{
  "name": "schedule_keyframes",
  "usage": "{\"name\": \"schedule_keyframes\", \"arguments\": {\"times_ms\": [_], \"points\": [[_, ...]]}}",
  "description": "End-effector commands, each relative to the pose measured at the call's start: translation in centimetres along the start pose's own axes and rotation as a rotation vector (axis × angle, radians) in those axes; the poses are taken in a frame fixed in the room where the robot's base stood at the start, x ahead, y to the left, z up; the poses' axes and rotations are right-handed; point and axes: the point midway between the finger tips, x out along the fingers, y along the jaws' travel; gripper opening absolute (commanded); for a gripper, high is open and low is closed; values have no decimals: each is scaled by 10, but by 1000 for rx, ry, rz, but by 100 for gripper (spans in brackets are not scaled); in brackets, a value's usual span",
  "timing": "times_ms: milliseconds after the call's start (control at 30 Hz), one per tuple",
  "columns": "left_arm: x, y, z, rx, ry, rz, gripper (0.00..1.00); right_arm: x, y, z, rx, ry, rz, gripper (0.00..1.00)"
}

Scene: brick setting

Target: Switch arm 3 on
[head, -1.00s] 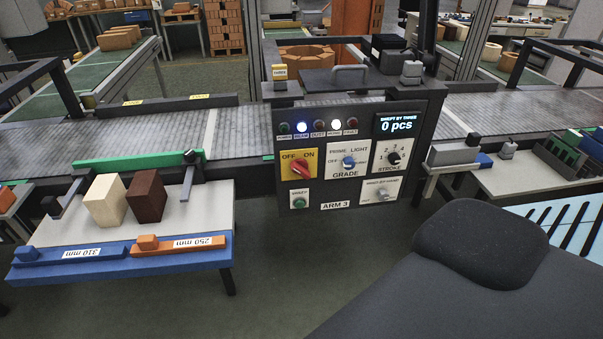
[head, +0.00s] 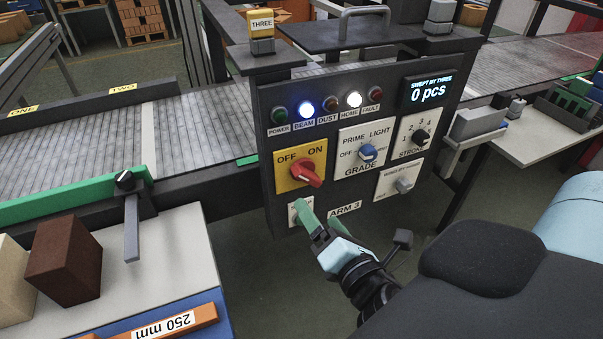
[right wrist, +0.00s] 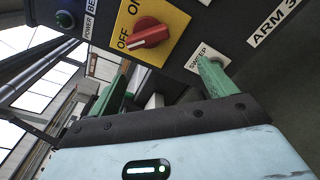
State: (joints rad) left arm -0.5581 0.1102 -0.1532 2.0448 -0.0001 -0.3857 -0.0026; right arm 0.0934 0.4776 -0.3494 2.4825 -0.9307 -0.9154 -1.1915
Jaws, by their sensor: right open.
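The ARM 3 control panel (head: 340,195) stands in the middle of the head view. Its red rotary switch (head: 305,172) sits on a yellow plate (head: 286,158) marked OFF and ON. The POWER lamp (head: 278,115) looks dark; BEAM (head: 305,109) and HOME (head: 354,99) are lit. My right gripper (head: 317,211) is open and empty below the switch, apart from it. One green finger covers part of the SWEEP plate (head: 291,213). My left gripper is out of view.
The GRADE knob (head: 368,152), STROKE knob (head: 420,137) and a grey toggle (head: 404,184) sit right of the switch. A conveyor (head: 90,142) runs behind. A table with brown (head: 64,262) and cream blocks is at left. Free space lies before the panel.

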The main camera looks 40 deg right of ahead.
Motion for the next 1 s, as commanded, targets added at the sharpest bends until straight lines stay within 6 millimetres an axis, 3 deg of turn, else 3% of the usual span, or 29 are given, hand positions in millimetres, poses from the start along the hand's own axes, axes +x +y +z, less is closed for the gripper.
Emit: {"name": "schedule_keyframes", "arguments": {"times_ms": [133, 367, 667, 833, 1000], "points": [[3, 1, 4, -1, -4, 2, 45, 1, 10, 12, -75, -54, 31, 84], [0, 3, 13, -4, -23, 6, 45, 4, 11, 14, -80, -57, 32, 84], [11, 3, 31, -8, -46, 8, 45, 28, 10, 13, -77, -56, 33, 84], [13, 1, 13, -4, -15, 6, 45, 54, 14, 17, -79, -57, 33, 84], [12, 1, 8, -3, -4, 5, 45, 72, 14, 17, -79, -56, 32, 84]]}}
